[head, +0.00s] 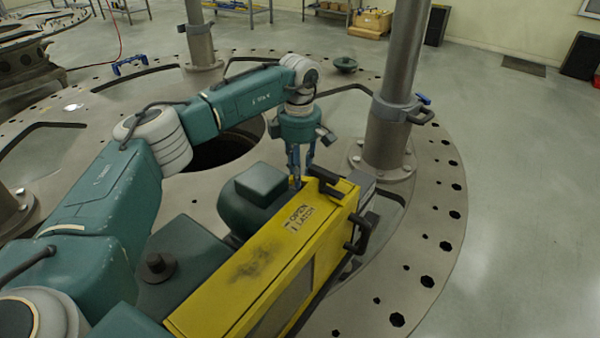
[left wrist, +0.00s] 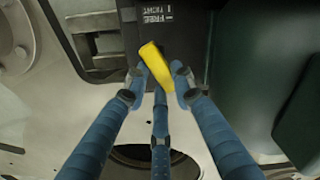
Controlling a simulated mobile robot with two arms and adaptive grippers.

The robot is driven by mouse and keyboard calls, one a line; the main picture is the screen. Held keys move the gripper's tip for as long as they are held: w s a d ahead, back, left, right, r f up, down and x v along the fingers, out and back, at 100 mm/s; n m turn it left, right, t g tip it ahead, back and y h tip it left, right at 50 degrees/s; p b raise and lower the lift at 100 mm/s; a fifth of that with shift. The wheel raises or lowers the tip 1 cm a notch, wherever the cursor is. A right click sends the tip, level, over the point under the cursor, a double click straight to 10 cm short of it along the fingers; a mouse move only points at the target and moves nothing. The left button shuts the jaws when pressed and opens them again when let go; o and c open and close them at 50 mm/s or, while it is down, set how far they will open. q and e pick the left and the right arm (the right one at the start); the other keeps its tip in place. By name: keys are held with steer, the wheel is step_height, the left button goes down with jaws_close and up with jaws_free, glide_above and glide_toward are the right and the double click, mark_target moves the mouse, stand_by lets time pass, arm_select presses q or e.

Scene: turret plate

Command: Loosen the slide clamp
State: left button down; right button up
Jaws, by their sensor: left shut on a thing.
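The slide clamp's yellow lever (left wrist: 155,62) shows in the left wrist view, tilted, between the blue fingertips of my left gripper (left wrist: 157,88). The gripper is shut on it. The lever lies against a dark panel (left wrist: 178,45) with a white label that seems to read FREE and TIGHT, upside down in this view. In the head view my left gripper (head: 300,165) points down behind the far end of the yellow housing (head: 270,255). The lever cannot be made out there. My right gripper is not in view.
The yellow housing carries an OPEN LATCH label and black handles (head: 358,235). A dark green block (head: 260,184) stands left of the gripper. A thick grey column (head: 395,90) rises close on the right. The round plate (head: 440,215) has holes along its rim.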

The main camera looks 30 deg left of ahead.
arm_select(q)
steer(key=n, duration=0.6)
steer(key=shift+s+n, duration=0.2)
steer(key=shift+n, duration=0.1)
steer(key=n, duration=0.6)
steer(key=shift+s+d+r, duration=0.1)
steer(key=shift+s, duration=0.1)
steer(key=c, duration=1.4)
jaws_free()
steer(key=shift+c, duration=0.2)
step_height(320, 180, up, 12)
